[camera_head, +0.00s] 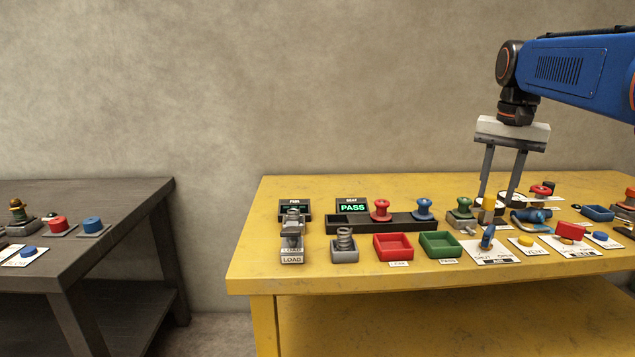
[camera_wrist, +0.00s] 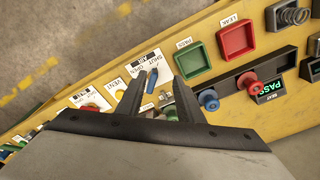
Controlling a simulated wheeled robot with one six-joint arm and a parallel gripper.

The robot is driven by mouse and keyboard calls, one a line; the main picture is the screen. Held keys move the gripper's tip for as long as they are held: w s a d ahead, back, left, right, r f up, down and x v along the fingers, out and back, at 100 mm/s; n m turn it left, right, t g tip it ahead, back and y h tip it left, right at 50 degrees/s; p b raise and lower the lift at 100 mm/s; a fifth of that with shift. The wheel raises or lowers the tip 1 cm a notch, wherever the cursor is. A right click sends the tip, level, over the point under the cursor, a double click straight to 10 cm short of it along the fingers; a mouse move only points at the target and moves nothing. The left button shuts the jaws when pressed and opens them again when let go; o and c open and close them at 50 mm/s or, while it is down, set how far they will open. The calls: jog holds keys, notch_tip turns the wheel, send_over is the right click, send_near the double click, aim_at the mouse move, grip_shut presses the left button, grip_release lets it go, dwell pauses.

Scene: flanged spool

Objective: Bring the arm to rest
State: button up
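My gripper (camera_head: 498,196) hangs fingers down from the blue arm over the right half of the yellow table (camera_head: 262,235). Its two fingers are apart with nothing visible between them. In the wrist view, the open fingers (camera_wrist: 156,78) span a view of the table and a blue lever (camera_wrist: 152,82) on a white card. A red flanged spool (camera_head: 381,209) and a blue flanged spool (camera_head: 424,208) stand upright at the dark rack (camera_head: 345,226), left of the gripper. The exact gap between fingertips and the fixtures below is hard to tell.
A display (camera_head: 352,206) reads PASS in green. A red tray (camera_head: 393,247) and a green tray (camera_head: 440,245) sit at the front. A dark table (camera_head: 120,215) stands left. The air above is clear.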

jog(key=s+a+f+n+t, duration=0.2)
jog(key=s+a+f, duration=0.3)
jog(key=s+f, duration=0.7)
jog(key=s+a+f+n+t, duration=0.1)
jog(key=s+a+f+n, duration=0.3)
jog(key=s+f, duration=0.8)
jog(key=shift+a+n+t, duration=0.4)
jog(key=shift+a, duration=0.55)
